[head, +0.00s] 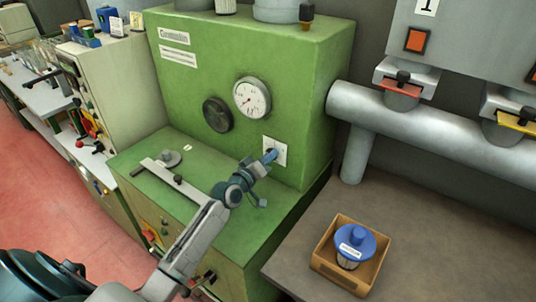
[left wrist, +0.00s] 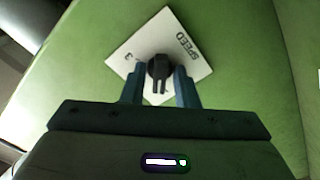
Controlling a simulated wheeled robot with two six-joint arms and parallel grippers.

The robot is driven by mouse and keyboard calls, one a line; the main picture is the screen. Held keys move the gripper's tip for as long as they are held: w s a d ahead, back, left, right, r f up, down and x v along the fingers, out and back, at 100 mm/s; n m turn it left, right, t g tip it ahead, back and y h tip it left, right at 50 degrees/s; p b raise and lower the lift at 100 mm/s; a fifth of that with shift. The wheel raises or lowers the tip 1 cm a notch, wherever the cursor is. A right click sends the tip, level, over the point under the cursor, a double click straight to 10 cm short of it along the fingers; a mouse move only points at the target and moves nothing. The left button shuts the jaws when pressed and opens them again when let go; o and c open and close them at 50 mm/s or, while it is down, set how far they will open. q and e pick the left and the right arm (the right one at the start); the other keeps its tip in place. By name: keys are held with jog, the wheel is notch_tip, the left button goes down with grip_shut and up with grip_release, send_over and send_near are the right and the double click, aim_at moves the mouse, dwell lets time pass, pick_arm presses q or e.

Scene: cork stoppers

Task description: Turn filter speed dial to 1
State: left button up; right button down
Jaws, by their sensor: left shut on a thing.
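The filter speed dial is a small black knob (left wrist: 159,68) on a white plate (left wrist: 124,54) marked SPEED, on the front of the green machine. In the left wrist view the plate looks tilted, and a digit that looks like 3 shows beside the knob. The plate also shows in the head view (head: 282,152), where the arm partly covers it. My left gripper (left wrist: 158,85) has its two blue fingers on either side of the knob and is shut on it; it also shows in the head view (head: 270,156). Other plate markings are hidden. My right gripper is not in view.
A round gauge (head: 252,97) and a black round knob (head: 217,114) sit on the green machine (head: 300,70) above and left of the plate. A wooden box (head: 335,278) holds a blue-lidded jar (head: 355,242) at the right. A grey pipe (head: 390,115) runs behind.

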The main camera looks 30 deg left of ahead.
pick_arm(q)
jog(key=shift+f+n+p, duration=0.1)
jog(key=shift+n+p, duration=0.3)
jog(key=shift+n, duration=0.9)
jog(key=o, duration=0.7)
jog(key=shift+s, duration=0.15)
jog(key=s, duration=0.3)
jog(key=s+a+p, duration=0.1)
jog(key=s, duration=0.3)
jog(key=s+p, duration=0.1)
jog(key=s, duration=0.2)
jog(key=shift+s+a, duration=0.25)
